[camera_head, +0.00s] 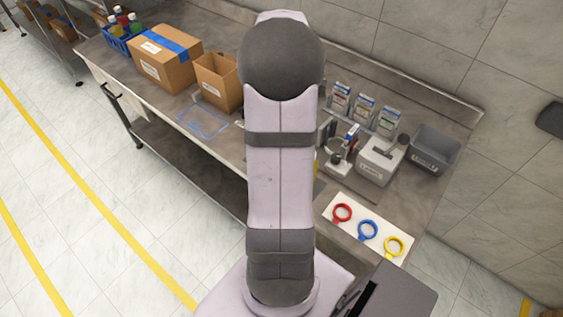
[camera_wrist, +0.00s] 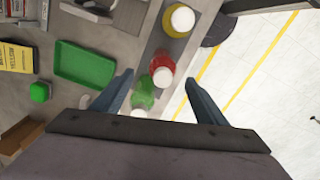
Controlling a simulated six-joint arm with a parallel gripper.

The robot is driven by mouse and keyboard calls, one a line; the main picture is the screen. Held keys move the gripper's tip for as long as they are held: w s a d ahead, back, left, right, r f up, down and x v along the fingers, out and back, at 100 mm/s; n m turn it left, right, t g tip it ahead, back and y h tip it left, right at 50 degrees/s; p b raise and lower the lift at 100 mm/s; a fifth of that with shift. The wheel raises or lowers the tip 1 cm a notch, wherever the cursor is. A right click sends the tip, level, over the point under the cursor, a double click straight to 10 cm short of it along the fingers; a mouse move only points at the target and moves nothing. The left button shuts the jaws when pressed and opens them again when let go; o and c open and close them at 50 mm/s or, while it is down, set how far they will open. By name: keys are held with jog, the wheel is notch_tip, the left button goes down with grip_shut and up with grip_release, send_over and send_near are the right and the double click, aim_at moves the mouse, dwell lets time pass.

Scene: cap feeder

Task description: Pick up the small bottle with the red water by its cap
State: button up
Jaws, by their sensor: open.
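The small bottle with red water (camera_wrist: 160,58) shows in the wrist view, with a white cap (camera_wrist: 163,77) facing the camera. My gripper (camera_wrist: 160,78) is open and empty, with one finger on each side of the red bottle in the picture. I cannot tell the height of the fingers above the cap. In the head view my arm hides the gripper and the red bottle.
A green bottle (camera_wrist: 143,93) stands close beside the red one, its white cap partly hidden by my gripper. A yellow bottle (camera_wrist: 180,18) stands farther up. A green tray (camera_wrist: 85,64) lies to the left. The bench edge runs just right of the bottles.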

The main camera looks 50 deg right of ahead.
notch_tip(320, 180, down, 7)
jog(key=p, duration=0.3)
jog(key=shift+a+f, duration=0.15)
jog(key=shift+a, duration=0.1)
dwell(0.4)
jog(key=shift+s, duration=0.1)
grip_shut()
jog(key=shift+d+r, duration=0.1)
jog(key=shift+r, duration=0.6)
notch_tip(320, 180, up, 9)
jog(key=shift+f+b, duration=0.15)
jog(key=shift+b, duration=1.1)
